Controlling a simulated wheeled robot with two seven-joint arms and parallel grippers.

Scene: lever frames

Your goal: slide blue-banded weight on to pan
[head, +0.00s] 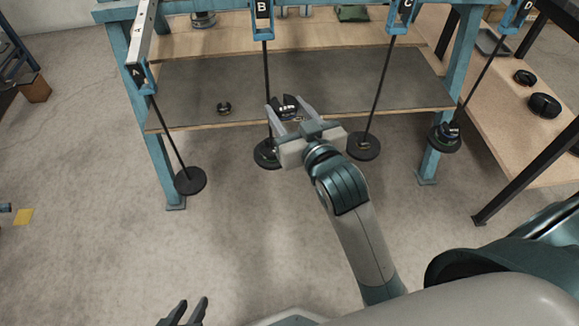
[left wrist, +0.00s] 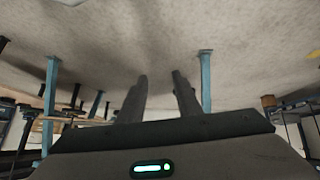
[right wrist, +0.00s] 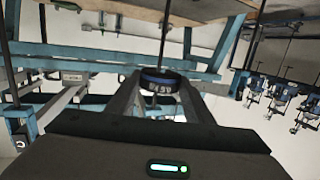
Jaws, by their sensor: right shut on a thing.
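The blue-banded weight (right wrist: 160,80) is dark with pale markings and sits between my right gripper's fingers in the right wrist view. In the head view it is a dark shape (head: 289,104). My right gripper (head: 283,104) is shut on it, beside the rod under B, above and close to that rod's pan (head: 262,155). The gripper partly hides this pan. Other round dark pans hang under A (head: 190,181), C (head: 364,147) and D (head: 444,138); D's carries weights. My left gripper (head: 184,313) is empty, its fingers apart, low at the bottom left. It also shows open in the left wrist view (left wrist: 160,80).
A blue frame (head: 160,165) carries the hanging rods. Its grey shelf (head: 200,85) lies behind them, with a small dark weight (head: 224,108) on it. A wooden bench (head: 500,120) with black rings stands at the right. The floor in front is clear.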

